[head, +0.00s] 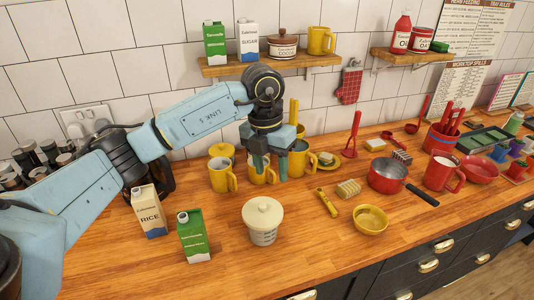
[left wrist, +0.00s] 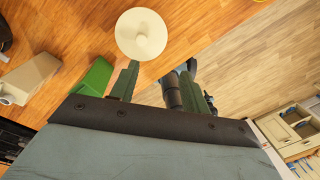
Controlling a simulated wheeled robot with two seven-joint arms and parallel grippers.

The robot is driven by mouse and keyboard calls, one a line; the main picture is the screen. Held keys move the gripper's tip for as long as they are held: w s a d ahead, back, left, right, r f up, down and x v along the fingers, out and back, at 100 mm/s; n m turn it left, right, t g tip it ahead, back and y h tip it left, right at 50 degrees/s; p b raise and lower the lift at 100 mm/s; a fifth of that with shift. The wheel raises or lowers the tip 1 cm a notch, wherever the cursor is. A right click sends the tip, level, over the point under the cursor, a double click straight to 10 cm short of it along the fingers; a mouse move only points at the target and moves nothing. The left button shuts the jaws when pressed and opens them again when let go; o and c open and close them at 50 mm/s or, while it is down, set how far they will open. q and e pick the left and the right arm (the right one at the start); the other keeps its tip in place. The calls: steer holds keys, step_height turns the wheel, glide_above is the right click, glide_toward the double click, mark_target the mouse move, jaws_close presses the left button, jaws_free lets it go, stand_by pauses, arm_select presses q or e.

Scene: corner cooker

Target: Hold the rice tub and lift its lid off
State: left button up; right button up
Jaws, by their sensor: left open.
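A pale tub with a cream lid and a round knob stands upright on the wooden counter, near its front edge. Its lid (head: 263,213) is on, and the grey-white body (head: 263,237) shows below it. The lid (left wrist: 141,34) also shows from above in the left wrist view, beyond the fingertips. My left gripper (head: 268,172) is open and empty, pointing down above and behind the tub, apart from it. Its two fingers (left wrist: 161,72) are spread in the left wrist view. My right gripper is not seen.
A rice carton (head: 149,212) and a green carton (head: 194,237) stand left of the tub. Yellow mugs (head: 222,176) are behind it. A yellow bowl (head: 370,220) and a yellow peeler-like tool (head: 327,203) lie to the right. The counter right around the tub is clear.

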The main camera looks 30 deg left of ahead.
mark_target(263, 205)
arm_select(q)
steer(key=shift+y, duration=0.6)
steer(key=f, duration=0.4)
steer(key=a+f+p, duration=0.1)
steer(key=f, duration=0.3)
steer(key=a+f, duration=0.1)
steer(key=f, duration=0.3)
steer(key=shift+a+f+p, duration=0.2)
steer(key=shift+p, duration=0.15)
jaws_close()
steer(key=shift+c, duration=0.2)
jaws_free()
